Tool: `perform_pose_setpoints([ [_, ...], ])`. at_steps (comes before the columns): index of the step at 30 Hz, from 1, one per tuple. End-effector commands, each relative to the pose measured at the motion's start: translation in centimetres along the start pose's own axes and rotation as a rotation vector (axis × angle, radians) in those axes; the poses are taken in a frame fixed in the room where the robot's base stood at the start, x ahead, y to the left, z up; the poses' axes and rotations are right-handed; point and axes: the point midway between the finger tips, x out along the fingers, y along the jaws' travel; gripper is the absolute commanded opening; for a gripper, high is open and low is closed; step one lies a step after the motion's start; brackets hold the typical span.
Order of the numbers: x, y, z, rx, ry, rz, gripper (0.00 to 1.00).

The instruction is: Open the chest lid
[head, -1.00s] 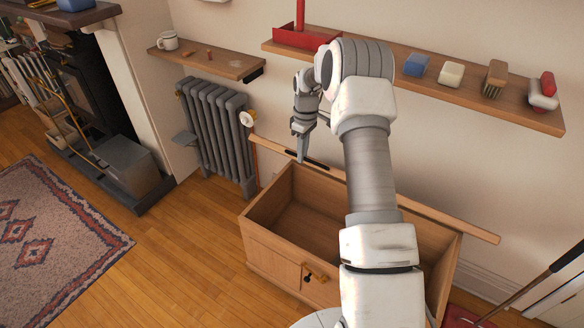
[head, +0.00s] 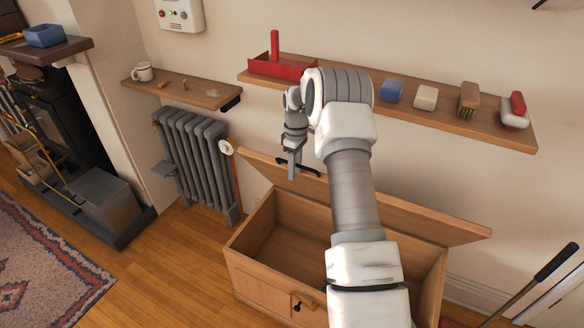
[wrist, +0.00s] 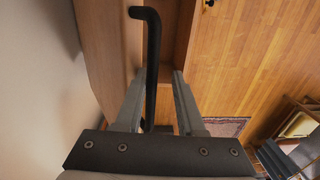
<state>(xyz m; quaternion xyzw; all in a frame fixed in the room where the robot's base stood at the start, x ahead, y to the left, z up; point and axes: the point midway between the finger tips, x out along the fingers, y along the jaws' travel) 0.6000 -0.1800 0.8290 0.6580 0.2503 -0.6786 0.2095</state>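The wooden chest (head: 262,292) stands against the wall with its empty inside in view. Its lid (head: 420,217) is raised at the back, tilted up, with a broad face showing. A black bar handle (wrist: 151,60) is on the lid; it also shows in the head view (head: 312,171). My gripper (head: 292,172) is at the handle near the lid's left part. In the wrist view, my gripper's two fingers (wrist: 158,78) are apart, one on each side of the handle, with a gap visible. My arm hides part of the lid and the chest.
A wall shelf (head: 440,116) with a red tray (head: 290,68), brushes and blocks runs above the chest. A small shelf (head: 190,91) and a grey radiator (head: 193,160) are at left. A long-handled tool (head: 548,270) leans at right. The floor left of the chest is clear.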

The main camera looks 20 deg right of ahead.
Motion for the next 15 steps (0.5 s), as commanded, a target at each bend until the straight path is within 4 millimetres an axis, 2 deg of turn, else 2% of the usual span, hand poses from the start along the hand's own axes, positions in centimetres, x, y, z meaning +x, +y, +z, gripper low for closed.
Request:
perform_pose_setpoints([
  [15,-0.46,-0.38,-0.65,-0.006,0.008,-0.002,0.45],
])
